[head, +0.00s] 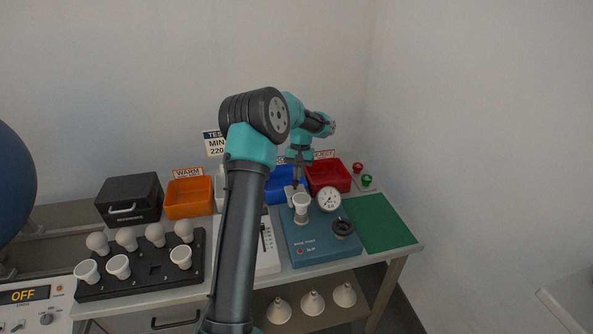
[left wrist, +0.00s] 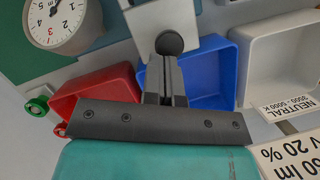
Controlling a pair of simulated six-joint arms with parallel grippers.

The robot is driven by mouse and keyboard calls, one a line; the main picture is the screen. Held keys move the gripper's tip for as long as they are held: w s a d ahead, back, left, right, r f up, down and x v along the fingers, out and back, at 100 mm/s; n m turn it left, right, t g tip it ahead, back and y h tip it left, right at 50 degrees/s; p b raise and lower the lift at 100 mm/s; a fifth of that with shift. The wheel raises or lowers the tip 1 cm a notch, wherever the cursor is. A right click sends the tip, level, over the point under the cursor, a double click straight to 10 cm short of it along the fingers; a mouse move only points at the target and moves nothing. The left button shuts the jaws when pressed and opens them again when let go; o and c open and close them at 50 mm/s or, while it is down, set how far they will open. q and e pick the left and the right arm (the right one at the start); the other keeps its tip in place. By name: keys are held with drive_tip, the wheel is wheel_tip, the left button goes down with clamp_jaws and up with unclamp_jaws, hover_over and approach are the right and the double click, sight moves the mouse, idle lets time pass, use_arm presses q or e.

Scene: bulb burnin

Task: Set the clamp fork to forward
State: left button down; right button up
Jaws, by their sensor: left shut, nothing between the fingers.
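The blue tester (head: 318,242) stands on the bench's right part, with a white socket-like piece (head: 302,207), a round gauge (head: 328,198) and a black knob (head: 343,227). A light grey upright part with a dark round knob (left wrist: 170,43) sits at my fingertips in the left wrist view. It may be the clamp fork; its setting cannot be told. My left gripper (head: 297,183) points down at the tester's back edge. In the left wrist view its fingers (left wrist: 166,72) are shut and empty, close to the dark knob; contact is unclear. My right gripper is not seen.
Orange (head: 188,198), blue (head: 286,184) and red (head: 327,176) bins line the back, beside a black box (head: 130,198). A black rack (head: 145,264) holds several bulbs at left. A green mat (head: 378,222) lies clear at right. My arm hides the bench's middle.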

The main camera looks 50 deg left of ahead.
sight(300, 190)
use_arm(q)
drive_tip(key=shift+s+d+f, duration=0.1)
drive_tip(key=shift+s+d, duration=0.35)
drive_tip(key=shift+d, duration=0.25)
drive_tip(key=shift+s+d, duration=0.4)
drive_tip(key=shift+d, duration=0.25)
drive_tip(key=shift+w+a, duration=0.3)
drive_tip(key=shift+w, duration=0.15)
drive_tip(key=shift+w+a+r, duration=0.2)
drive_tip(key=shift+w+a, duration=0.2)
drive_tip(key=shift+w, duration=0.2)
drive_tip(key=shift+w+a+r, duration=0.15)
drive_tip(key=shift+w+a, duration=0.2)
drive_tip(key=shift+w, duration=0.25)
drive_tip(key=v, duration=1)
drive_tip(key=shift+r, duration=0.1)
